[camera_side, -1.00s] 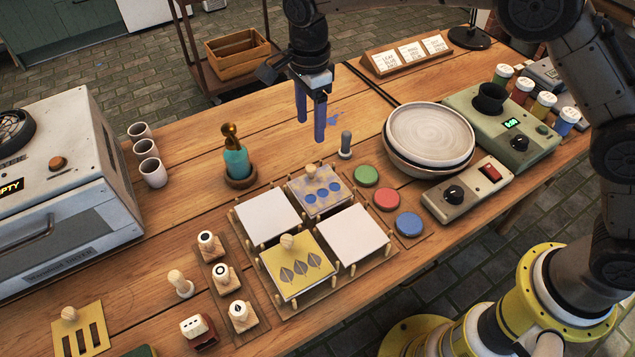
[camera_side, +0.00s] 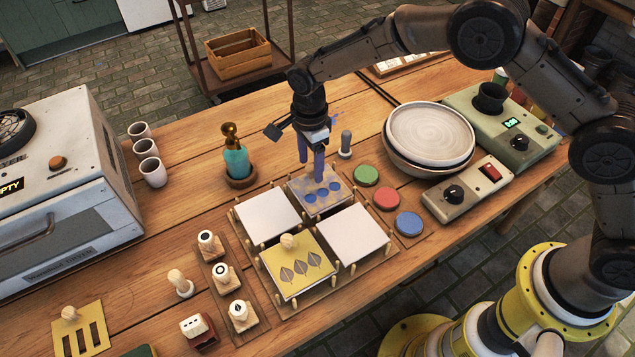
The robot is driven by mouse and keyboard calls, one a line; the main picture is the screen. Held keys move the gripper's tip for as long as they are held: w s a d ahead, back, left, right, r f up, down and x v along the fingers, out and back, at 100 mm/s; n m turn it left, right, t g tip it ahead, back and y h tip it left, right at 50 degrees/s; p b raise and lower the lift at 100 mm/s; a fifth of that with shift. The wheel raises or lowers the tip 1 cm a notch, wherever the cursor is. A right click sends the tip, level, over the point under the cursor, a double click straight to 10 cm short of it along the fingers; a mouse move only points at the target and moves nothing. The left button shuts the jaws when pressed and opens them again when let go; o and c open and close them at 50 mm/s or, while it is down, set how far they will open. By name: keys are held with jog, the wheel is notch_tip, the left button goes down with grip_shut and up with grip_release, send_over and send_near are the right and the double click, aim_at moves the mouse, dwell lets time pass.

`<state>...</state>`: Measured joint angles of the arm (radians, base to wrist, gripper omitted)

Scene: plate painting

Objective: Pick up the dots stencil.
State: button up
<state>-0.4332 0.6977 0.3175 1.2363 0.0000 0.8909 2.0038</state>
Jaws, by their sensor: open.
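The dots stencil (camera_side: 325,199) lies on the back right tile of the wooden rack (camera_side: 361,272). It is blotched with blue and shows a row of 3 blue dots. I cannot tell whether the fingers are on both sides of the knob or touch the stencil.
A yellow leaf stencil (camera_side: 312,282) lies on the front left tile; two white tiles (camera_side: 268,214) are bare. A teal bottle (camera_side: 236,160) stands left of my gripper. A grey-handled tool (camera_side: 346,142) and paint pads (camera_side: 366,175) stand to the right.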

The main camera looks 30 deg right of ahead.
grip_shut()
dwell(0.3)
jog(key=shift+r, duration=0.1)
